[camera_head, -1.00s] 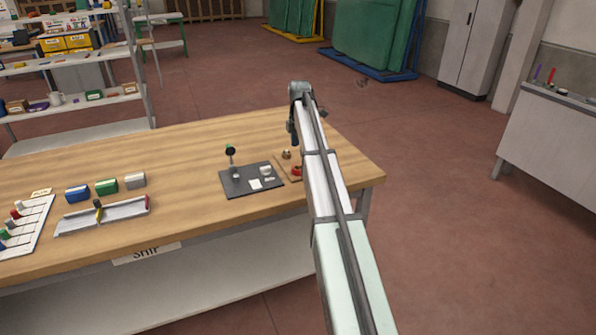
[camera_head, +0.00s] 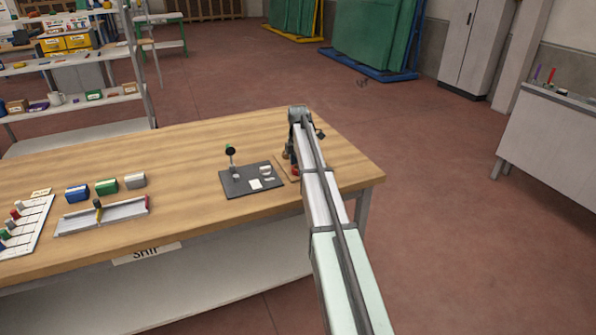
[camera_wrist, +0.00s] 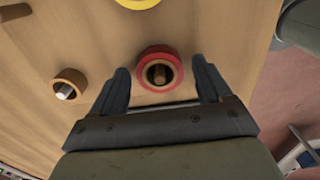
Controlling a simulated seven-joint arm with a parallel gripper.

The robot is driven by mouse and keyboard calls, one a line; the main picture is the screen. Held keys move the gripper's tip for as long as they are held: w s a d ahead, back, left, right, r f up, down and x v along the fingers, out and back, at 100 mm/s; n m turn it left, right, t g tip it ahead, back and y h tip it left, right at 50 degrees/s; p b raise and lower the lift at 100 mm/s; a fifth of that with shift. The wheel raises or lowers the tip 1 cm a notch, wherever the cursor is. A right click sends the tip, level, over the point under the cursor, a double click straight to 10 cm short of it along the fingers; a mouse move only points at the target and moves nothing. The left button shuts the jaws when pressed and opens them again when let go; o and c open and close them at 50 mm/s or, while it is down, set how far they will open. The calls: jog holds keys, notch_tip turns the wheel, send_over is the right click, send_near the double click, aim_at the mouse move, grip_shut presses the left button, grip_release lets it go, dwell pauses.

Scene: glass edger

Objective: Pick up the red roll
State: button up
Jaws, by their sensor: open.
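The red roll (camera_wrist: 143,76) shows in the wrist view as a ring with a red outside and a tan core, around a short wooden peg. My gripper (camera_wrist: 164,80) is open, with one dark finger on each side of the red roll and visible gaps between. It holds nothing. In the head view a little of the red roll (camera_head: 295,170) shows at the right part of the bench, mostly hidden by my arm. The fingers are hard to make out there.
A brown roll (camera_wrist: 70,83) lies left of the red one, and a yellow roll (camera_wrist: 137,2) is at the top edge of the wrist view. A dark mat (camera_head: 240,181) with small items lies left of my arm. The bench's right edge is close by.

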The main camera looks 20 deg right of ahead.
jog(key=c, duration=1.1)
